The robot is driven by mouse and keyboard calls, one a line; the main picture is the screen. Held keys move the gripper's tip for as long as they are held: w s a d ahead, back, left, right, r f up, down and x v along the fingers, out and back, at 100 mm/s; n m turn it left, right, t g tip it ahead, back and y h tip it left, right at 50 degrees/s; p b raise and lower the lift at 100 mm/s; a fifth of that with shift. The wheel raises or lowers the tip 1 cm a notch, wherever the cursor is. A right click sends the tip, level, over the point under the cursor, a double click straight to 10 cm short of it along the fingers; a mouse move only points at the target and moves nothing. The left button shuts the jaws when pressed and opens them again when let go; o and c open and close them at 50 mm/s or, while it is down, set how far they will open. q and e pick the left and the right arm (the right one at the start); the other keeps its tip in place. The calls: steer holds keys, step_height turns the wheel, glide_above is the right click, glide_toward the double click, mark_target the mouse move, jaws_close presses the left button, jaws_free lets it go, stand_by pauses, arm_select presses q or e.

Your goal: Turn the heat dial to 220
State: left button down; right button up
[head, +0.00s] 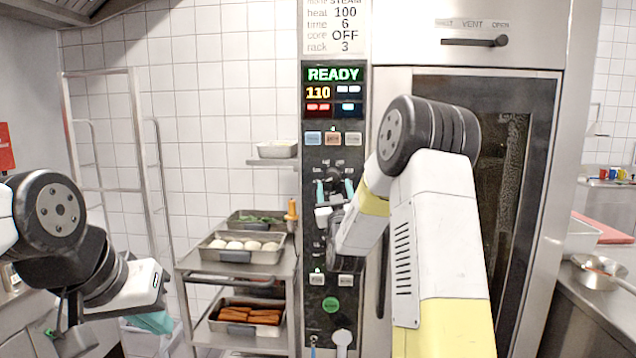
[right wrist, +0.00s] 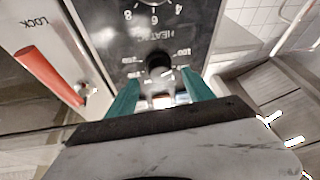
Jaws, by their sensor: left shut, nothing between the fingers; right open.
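The heat dial (right wrist: 158,64) is a black knob on the dark control panel (head: 318,255), below the word HEAT in the right wrist view. Printed numbers ring it; I read 100 at its right, the others are blurred. My right gripper (head: 335,190) is open in front of the panel. In the right wrist view its teal fingers (right wrist: 161,80) stand either side of the dial, with no clear contact. The dial's pointer is not readable. The panel display (head: 333,92) reads READY and 110. My left gripper (head: 154,322) is shut and empty, low at left.
A red-orange handle (right wrist: 48,75) by the word LOCK lies left of the panel. The glass oven door (head: 500,190) is right of it. A trolley (head: 215,265) with trays stands left. A card (head: 335,30) above reads heat 100. A pan (head: 597,272) sits at right.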

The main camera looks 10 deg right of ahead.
mark_target(333, 180)
steer(key=shift+x, duration=2.05)
steer(key=c, duration=1.2)
